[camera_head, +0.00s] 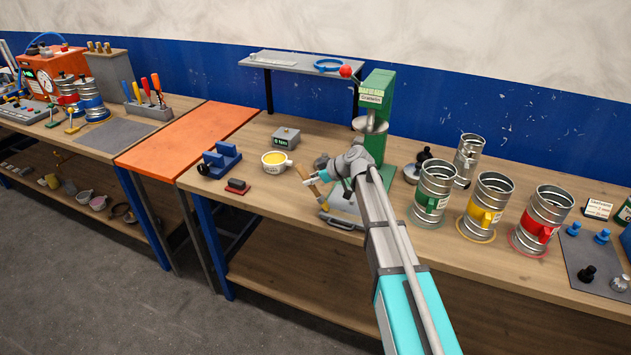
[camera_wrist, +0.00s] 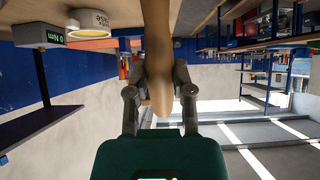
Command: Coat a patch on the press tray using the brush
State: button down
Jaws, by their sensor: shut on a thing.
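My gripper (camera_head: 328,184) is shut on the wooden handle of the brush (camera_head: 324,176). In the wrist view the tan handle (camera_wrist: 160,55) runs between the two fingers of my gripper (camera_wrist: 160,92). The bristles cannot be made out clearly. The press tray (camera_head: 347,212) is a grey plate with a front handle, at the foot of the green press (camera_head: 376,90). My gripper and the brush are over or just beside its left side, and my arm hides part of it. I cannot tell whether the brush touches the tray. A cup of yellow paste (camera_head: 275,160) stands to the left.
A blue block holder (camera_head: 220,160), a dark red-based block (camera_head: 237,186) and a small grey display box (camera_head: 286,137) stand on the left of the bench. Several metal duct cans stand to the right, including a green-labelled one (camera_head: 433,190). A raised shelf (camera_head: 300,64) is behind.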

aim_at(314, 185)
dwell(0.8)
jog(key=shift+s+d+f, duration=0.1)
jog(key=shift+s+d, duration=0.15)
jog(key=shift+d, duration=0.5)
jog(key=shift+s+d, duration=0.25)
jog(key=shift+d, duration=0.5)
jog(key=shift+s+d, duration=0.25)
jog(key=shift+d, duration=0.5)
jog(key=shift+s+d, duration=0.2)
jog(key=shift+d, duration=0.65)
jog(key=shift+s+d, duration=0.3)
jog(key=shift+d, duration=0.45)
jog(key=shift+s+d, duration=0.25)
jog(key=shift+d, duration=0.45)
